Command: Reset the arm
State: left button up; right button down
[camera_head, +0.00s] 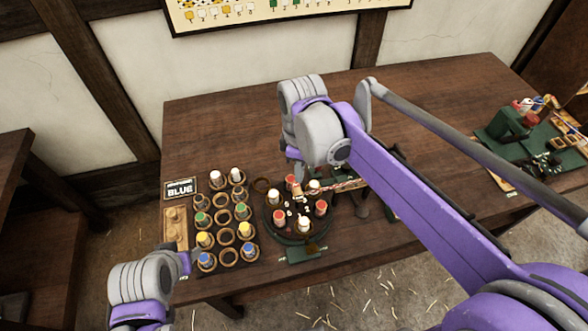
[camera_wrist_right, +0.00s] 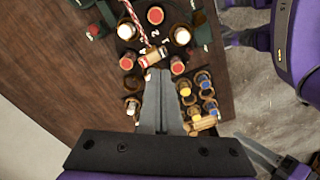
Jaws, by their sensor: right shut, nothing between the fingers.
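My right arm reaches in from the right over the table. Its gripper (camera_head: 298,172) points down above the round dark holder; in the right wrist view its grey fingers (camera_wrist_right: 160,98) are together with nothing between them. The round holder (camera_head: 290,237) carries several red-topped and white-topped bobbins around its rim. A red-and-white cord (camera_head: 345,185) runs from near a bobbin (camera_head: 296,190) at its back edge toward the right. That bobbin lies close to the fingertips in the wrist view. My left gripper (camera_head: 184,262) is at the table's front left corner, its fingers not clear.
A green device (camera_head: 503,122) is at the far right. The back left of the table is clear.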

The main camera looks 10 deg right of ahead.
jog(key=shift+s+d, duration=0.1)
jog(key=s+d+f+m+t, duration=0.3)
jog(key=s+m, duration=0.2)
jog(key=m, duration=0.1)
jog(key=s+d+f+m+t, duration=0.3)
jog(key=s+m, duration=0.3)
jog(key=shift+s+d, duration=0.25)
jog(key=shift+s, duration=0.05)
